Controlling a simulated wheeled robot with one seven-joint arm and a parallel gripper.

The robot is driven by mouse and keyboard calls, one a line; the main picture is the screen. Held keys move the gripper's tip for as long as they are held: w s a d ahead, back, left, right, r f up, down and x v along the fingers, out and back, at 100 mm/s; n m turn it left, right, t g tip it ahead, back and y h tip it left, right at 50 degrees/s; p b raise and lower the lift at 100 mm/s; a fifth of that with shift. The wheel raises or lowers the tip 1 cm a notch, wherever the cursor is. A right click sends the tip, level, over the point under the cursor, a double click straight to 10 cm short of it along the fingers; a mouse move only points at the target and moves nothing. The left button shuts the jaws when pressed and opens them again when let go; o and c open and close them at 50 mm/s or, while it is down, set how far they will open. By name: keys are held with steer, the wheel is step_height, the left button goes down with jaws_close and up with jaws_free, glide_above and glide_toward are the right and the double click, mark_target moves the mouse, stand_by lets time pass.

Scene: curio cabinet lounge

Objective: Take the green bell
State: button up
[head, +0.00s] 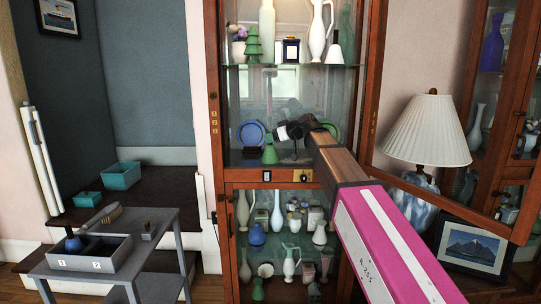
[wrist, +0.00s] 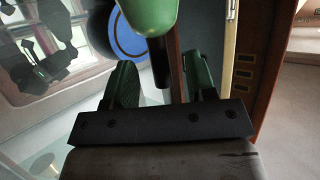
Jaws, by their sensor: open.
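The green bell (head: 270,155) stands upright on the middle shelf of the glass cabinet in the head view. In the wrist view the green bell (wrist: 150,14) appears upside down at the top, its dark handle pointing down the picture. My gripper (wrist: 160,66) is open, with one finger on each side of the handle in the wrist view. I see no finger touching it, and I cannot tell how deep the handle sits between them. In the head view my gripper is beside and above the bell, partly hidden by my arm.
A blue plate (head: 250,133) stands behind the bell, also seen in the wrist view (wrist: 130,36). A dark figure (head: 296,150) is close on the right. The cabinet's wooden post (wrist: 246,76) is near. The cabinet door (head: 455,193) stands open at right, by a lamp (head: 429,132).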

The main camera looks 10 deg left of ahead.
steer(key=x, duration=0.4)
steer(key=shift+a, duration=0.1)
jaws_close()
steer(key=shift+r, duration=0.15)
step_height(320, 180, up, 4)
steer(key=shift+w+f, duration=0.1)
steer(key=s+a+r, duration=0.7)
steer(key=s, duration=0.1)
steer(key=shift+s+a, duration=0.35)
steer(key=shift+a, duration=0.05)
steer(key=c, duration=0.8)
jaws_free()
jaws_close()
